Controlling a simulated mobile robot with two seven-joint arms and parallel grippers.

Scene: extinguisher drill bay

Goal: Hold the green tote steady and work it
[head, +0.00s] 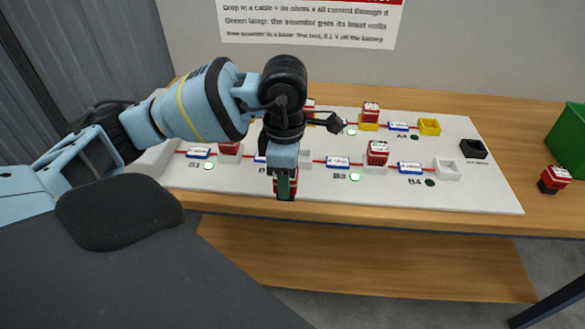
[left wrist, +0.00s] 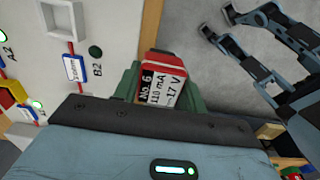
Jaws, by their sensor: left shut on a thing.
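The green tote (head: 568,140) stands at the right end of the table, cut off by the head view's edge. My left gripper (head: 285,185) points down over the front edge of the white board, well to the left of the tote. It is shut on a red block with a white label (left wrist: 163,80). The label reads "No. 6, 110 mA" and shows in the left wrist view between the green fingers. The block is mostly hidden in the head view.
The white board (head: 480,185) holds red blocks, such as one near B3 (head: 377,153). The yellow holder (head: 429,127) and white holder (head: 447,168) look empty. The lamp by B2 (left wrist: 95,52) is dark. A loose red-and-black block (head: 554,179) stands near the tote.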

